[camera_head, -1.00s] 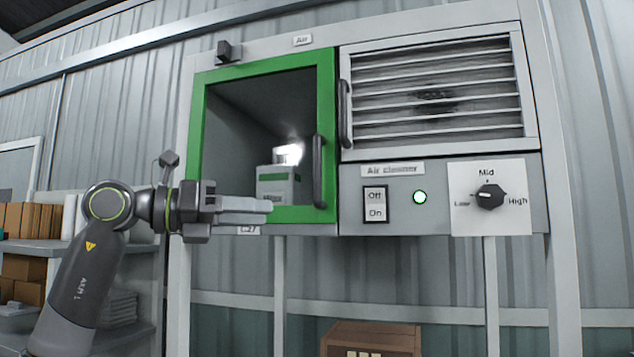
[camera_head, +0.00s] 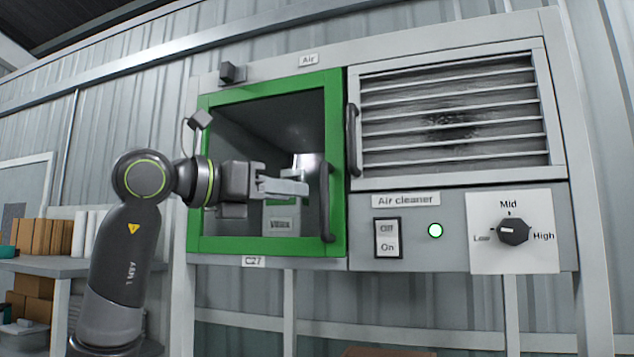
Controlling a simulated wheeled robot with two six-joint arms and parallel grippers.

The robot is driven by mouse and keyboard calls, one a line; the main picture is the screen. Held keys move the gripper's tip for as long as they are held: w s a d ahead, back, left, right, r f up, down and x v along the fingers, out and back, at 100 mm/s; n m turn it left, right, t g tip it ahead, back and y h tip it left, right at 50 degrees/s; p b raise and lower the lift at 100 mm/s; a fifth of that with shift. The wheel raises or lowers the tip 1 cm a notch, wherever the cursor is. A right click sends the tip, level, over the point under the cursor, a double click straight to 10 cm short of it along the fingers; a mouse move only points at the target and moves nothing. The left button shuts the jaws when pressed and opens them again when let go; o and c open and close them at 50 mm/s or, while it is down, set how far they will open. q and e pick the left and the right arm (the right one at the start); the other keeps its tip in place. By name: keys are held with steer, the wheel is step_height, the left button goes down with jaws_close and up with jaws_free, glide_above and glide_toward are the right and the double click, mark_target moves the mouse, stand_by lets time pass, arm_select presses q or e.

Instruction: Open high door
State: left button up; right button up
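The high door is a green-framed door (camera_head: 337,110) with a see-through pane, on the left half of a grey wall cabinet. It looks shut. Its dark vertical handle (camera_head: 326,202) is on the right side of the frame. My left gripper (camera_head: 303,188) is in front of the pane, just left of the handle, with its fingers pointing right. It looks empty and apart from the handle, though the depth gap is hard to judge. The fingers overlap from this side, so their opening is unclear. A white box (camera_head: 283,216) behind the pane is partly hidden by the gripper. My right gripper is out of view.
Right of the door is a louvred grille panel (camera_head: 455,155) with its own dark handle (camera_head: 354,140). Below it are an Off/On switch (camera_head: 387,238), a lit green lamp (camera_head: 435,230) and a dial (camera_head: 513,231). A shelf (camera_head: 60,265) with boxes stands at left.

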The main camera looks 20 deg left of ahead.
mark_target(321, 195)
arm_select(q)
steer(key=p+x, duration=0.2)
steer(key=x, duration=0.3)
steer(key=shift+w+d+r, duration=0.1)
steer(key=shift+w+d, duration=0.15)
steer(key=shift+w, duration=0.05)
steer(key=shift+w+d, duration=0.2)
steer(key=shift+w, duration=0.15)
jaws_close()
